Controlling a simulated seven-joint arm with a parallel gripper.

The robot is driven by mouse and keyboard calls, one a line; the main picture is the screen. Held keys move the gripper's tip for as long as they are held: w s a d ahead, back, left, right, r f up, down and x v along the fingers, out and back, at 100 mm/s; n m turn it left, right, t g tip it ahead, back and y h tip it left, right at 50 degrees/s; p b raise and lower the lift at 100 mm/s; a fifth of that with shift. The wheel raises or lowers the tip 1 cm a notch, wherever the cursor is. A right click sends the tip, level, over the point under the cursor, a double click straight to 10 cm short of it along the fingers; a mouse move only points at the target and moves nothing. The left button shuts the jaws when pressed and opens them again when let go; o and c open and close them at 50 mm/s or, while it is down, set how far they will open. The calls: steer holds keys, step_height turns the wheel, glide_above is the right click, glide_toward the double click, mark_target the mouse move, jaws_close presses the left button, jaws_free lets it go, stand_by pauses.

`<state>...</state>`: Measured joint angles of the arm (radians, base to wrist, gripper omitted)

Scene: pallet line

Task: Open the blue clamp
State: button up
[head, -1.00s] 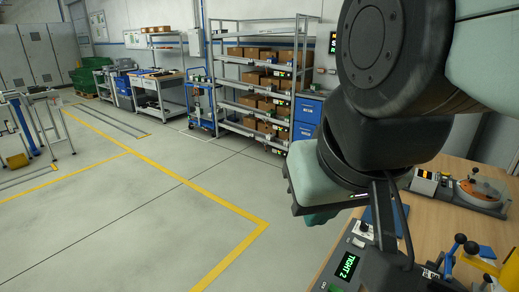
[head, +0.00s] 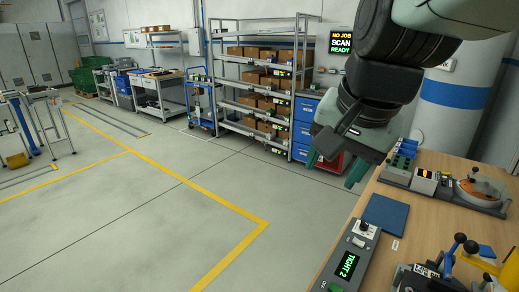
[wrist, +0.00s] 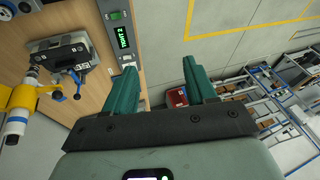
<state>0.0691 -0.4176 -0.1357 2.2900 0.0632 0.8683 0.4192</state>
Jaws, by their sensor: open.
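The fixture is cut off by the frame edge. In the wrist view the blue clamp handle (wrist: 76,78) shows beside the grey fixture (wrist: 54,52) at the left. I cannot tell whether the clamp is open or shut. My gripper (head: 335,168) is open and empty, its teal fingers pointing down beyond the bench's left edge, well apart from the clamp. The open fingers (wrist: 160,78) also show in the wrist view.
A control box reading "TIGHT 2" (head: 347,265) is at the bench's front left. A blue mat (head: 384,214) lies flat behind it. A round orange-lidded device (head: 481,190) sits further back. The bare wooden bench (head: 430,230) between is clear.

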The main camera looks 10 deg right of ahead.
steer(key=w+d+f+m+g+h, duration=0.1)
steer(key=w+d+f+m, duration=0.1)
steer(key=w+d+m, duration=0.35)
steer(key=w+d+f+m, duration=0.2)
steer(key=w+d+m, duration=0.1)
steer(key=d+m, duration=0.4)
steer(key=m+g+h, duration=0.1)
steer(key=m+g, duration=0.3)
steer(key=m, duration=1.4)
glide_toward(459, 243)
steer(key=w, duration=0.1)
steer(key=d+f, duration=0.1)
steer(key=f, duration=0.5)
steer(key=d+f, duration=0.1)
steer(key=f, duration=0.3)
steer(key=shift+s+d, duration=0.2)
steer(key=shift+d, duration=0.2)
steer(key=shift+f, duration=0.6)
jaws_close()
